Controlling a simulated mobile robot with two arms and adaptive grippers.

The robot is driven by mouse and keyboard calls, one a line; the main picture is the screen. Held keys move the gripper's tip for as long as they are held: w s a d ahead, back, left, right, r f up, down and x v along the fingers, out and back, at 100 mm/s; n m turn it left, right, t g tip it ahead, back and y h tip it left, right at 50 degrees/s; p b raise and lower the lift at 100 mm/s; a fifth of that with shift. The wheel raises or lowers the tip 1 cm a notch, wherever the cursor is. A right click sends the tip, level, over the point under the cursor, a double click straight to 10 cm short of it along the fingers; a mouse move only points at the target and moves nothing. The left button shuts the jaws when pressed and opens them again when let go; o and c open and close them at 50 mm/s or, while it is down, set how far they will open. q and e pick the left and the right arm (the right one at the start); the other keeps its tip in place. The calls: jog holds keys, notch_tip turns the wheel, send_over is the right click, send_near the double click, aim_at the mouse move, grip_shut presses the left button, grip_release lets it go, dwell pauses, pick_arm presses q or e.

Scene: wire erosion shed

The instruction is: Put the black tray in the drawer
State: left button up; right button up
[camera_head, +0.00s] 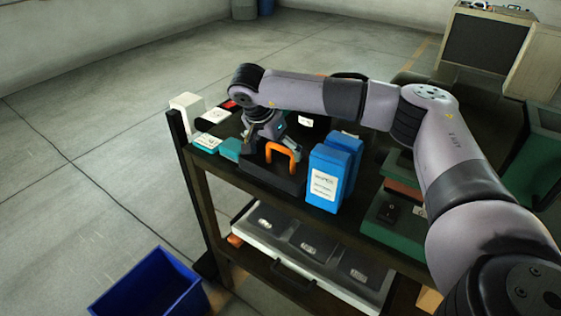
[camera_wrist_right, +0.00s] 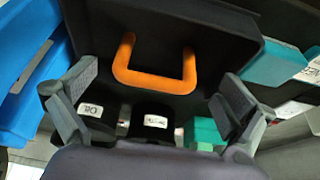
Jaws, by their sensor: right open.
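The black tray (camera_head: 268,177) with an orange handle (camera_head: 281,155) sits on the top shelf of the dark cart. My right gripper (camera_head: 268,132) is above and just behind the handle. In the right wrist view, the open fingers (camera_wrist_right: 158,88) stand on either side of the orange handle (camera_wrist_right: 155,83), apart from it, with the dark tray (camera_wrist_right: 220,40) beyond. The drawer (camera_head: 335,292), light-rimmed with a dark front handle, is lower in the cart and appears pulled out; dark labelled pieces show inside. My left gripper is out of view.
Blue boxes (camera_head: 327,178) stand close to the right of the tray. Teal boxes (camera_head: 229,149) and a white container (camera_head: 187,104) are at its left. Green bins (camera_head: 395,220) lie farther right. A blue crate (camera_head: 150,287) is on the floor at front left.

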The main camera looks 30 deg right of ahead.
aim_at(284, 164)
jog(key=p+x, duration=0.1)
jog(key=x, duration=0.3)
jog(key=shift+s+d+f, duration=0.1)
jog(key=shift+d, duration=0.15)
jog(key=shift+c, duration=0.2)
jog(key=c, duration=1.8)
